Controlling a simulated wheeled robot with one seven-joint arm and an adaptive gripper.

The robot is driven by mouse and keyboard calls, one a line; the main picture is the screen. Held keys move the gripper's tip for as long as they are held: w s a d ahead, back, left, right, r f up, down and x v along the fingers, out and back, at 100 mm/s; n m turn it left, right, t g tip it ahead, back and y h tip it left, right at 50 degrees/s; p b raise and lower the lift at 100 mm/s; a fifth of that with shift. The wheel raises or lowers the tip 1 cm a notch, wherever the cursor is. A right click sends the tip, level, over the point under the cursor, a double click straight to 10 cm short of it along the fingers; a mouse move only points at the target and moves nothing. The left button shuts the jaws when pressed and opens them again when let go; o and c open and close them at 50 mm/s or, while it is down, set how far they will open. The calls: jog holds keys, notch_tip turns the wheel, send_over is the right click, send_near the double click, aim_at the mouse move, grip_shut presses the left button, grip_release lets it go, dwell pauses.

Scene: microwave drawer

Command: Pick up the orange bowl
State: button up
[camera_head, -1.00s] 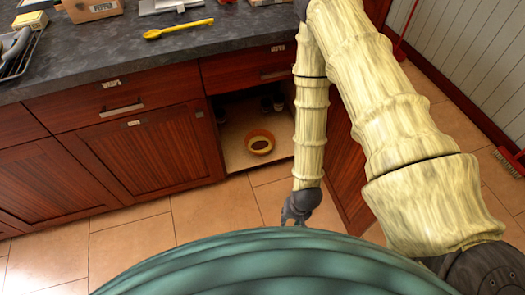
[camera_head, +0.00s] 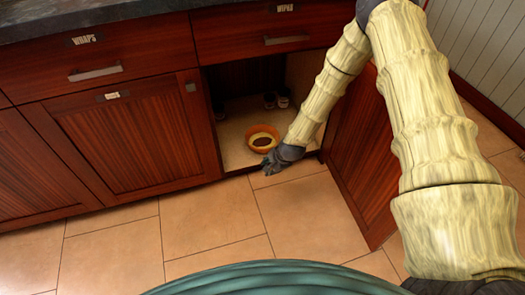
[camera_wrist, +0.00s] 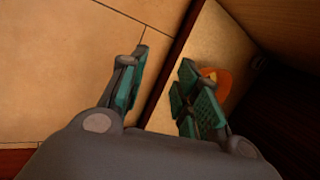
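The orange bowl (camera_head: 262,139) sits upright on the floor of the open lower cabinet (camera_head: 236,152), near its front edge. It has a pale band and a dark middle inside. My gripper (camera_head: 272,165) is low at the cabinet opening, just in front and slightly right of the bowl. In the wrist view my gripper (camera_wrist: 162,92) is open, with nothing between its fingers. There the orange bowl (camera_wrist: 224,84) shows partly behind the right finger pads, outside the finger gap.
An open cabinet door (camera_head: 362,155) stands right of the opening. Small dark jars (camera_head: 276,99) stand at the back of the cabinet. A closed door (camera_head: 125,135) is on the left, with drawers (camera_head: 262,32) above. The tiled floor (camera_head: 200,225) in front is clear.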

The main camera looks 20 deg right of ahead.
aim_at(262, 149)
jog(key=w+d+f+m+b, duration=0.1)
jog(key=w+f+b, duration=0.1)
jog(key=w, duration=0.3)
jog(key=w+d+f+m+t+b, duration=0.1)
jog(key=w+f+m+b, duration=0.1)
jog(key=w+b, duration=0.3)
jog(key=w+d+f+m+t+b, duration=0.1)
jog(key=w+f+m+b, duration=0.1)
jog(key=w, duration=0.3)
jog(key=shift+w+d+f+b, duration=0.25)
jog(key=shift+f+b, duration=0.2)
jog(key=shift+b, duration=0.25)
jog(key=shift+a+b+x, duration=0.15)
jog(key=shift+b+x, duration=0.85)
jog(key=shift+x, duration=0.5)
jog(key=shift+a+b+x, duration=0.1)
jog(key=shift+b+x, duration=0.9)
jog(key=shift+x, duration=0.45)
jog(key=shift+w+r, duration=0.1)
jog(key=shift+w, duration=0.05)
jog(key=shift+c, duration=0.2)
grip_shut()
